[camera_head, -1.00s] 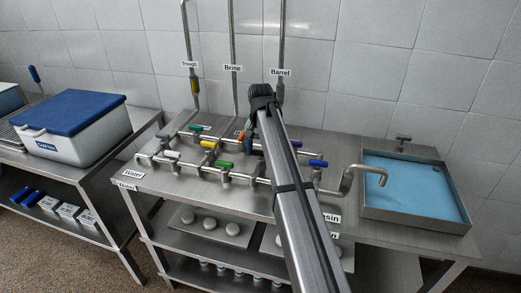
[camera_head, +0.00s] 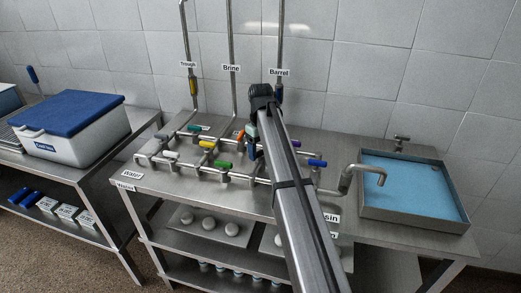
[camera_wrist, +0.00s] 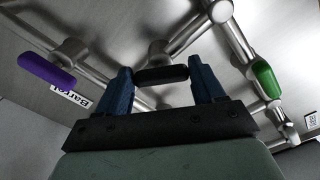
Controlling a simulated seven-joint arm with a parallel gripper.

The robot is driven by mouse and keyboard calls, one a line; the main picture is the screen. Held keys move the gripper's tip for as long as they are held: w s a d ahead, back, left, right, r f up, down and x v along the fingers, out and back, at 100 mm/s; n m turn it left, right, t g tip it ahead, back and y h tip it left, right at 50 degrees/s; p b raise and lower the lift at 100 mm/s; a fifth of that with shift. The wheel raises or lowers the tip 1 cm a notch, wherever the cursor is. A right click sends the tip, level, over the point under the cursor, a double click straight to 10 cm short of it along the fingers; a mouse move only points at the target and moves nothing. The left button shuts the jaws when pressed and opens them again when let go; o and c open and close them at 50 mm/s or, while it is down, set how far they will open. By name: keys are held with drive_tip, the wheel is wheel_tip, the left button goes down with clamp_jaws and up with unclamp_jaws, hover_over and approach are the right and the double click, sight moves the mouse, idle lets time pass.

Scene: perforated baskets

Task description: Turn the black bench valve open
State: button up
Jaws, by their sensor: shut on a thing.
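The black bench valve handle (camera_wrist: 161,75) shows in the wrist view as a short black bar on a steel pipe fitting. My gripper (camera_wrist: 163,84) has its two blue fingers at the two ends of the bar, shut on it. In the head view my gripper (camera_head: 252,150) is low over the pipework, largely hidden behind my arm. The black handle cannot be made out in that view.
Close by are a purple handle (camera_wrist: 47,69) and a green handle (camera_wrist: 266,78). Blue (camera_head: 317,163), yellow (camera_head: 207,144) and other coloured handles sit along the pipes. A water-filled basin (camera_head: 412,190) stands at right, a blue-lidded cooler (camera_head: 75,125) at left.

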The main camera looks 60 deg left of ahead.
sight(261, 151)
drive_tip(key=n, duration=0.7)
drive_tip(key=shift+w+a, duration=0.15)
idle(0.4)
drive_tip(key=o, duration=1)
drive_tip(key=shift+o, duration=0.2)
drive_tip(key=shift+r, duration=0.1)
wheel_tip(261, 151, up, 14)
drive_tip(key=shift+w+f, duration=0.1)
drive_tip(key=shift+f, duration=0.1)
idle(0.3)
